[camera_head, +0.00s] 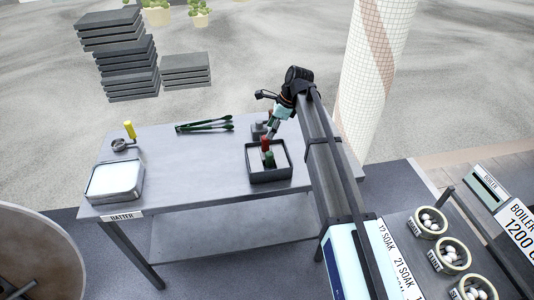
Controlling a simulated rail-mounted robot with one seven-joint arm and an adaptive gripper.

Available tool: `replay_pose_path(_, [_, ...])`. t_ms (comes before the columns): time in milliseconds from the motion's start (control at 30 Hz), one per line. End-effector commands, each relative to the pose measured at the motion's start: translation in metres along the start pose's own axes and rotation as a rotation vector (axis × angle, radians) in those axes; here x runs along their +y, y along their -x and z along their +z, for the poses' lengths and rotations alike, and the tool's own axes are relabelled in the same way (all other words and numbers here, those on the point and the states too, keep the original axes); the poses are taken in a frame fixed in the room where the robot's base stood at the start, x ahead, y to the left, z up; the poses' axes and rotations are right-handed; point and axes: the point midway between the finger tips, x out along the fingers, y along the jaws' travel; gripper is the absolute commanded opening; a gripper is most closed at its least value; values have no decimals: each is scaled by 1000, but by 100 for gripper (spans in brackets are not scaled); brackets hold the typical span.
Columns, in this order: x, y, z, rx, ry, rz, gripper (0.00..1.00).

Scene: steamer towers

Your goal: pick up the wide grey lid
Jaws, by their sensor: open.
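I cannot make out a wide grey lid with certainty. A large round grey-brown rim (72,262) is cut off at the lower left; I cannot tell whether it is a lid or a vessel. My gripper (270,134) hangs over the back right of the grey table (205,172), pointing down just behind a dark square tray (270,177). It is open, small and partly hidden among things there, and I see nothing held in it. It is far from the round rim.
The tray holds red and green items (267,152). Green tongs (204,125), a yellow-handled tool (129,130) and a white-filled batter pan (114,182) are on the table. Right are small round baskets (451,254) with white balls and a pillar (372,70). The table's middle is clear.

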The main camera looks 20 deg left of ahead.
Motion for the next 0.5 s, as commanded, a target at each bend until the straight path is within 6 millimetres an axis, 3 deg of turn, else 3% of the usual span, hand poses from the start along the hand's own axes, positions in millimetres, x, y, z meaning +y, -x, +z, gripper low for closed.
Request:
replay_pose_path(267, [1, -11, 0, 0, 0, 1, 60])
replay_pose_path(500, [4, -35, -2, 1, 0, 2, 60])
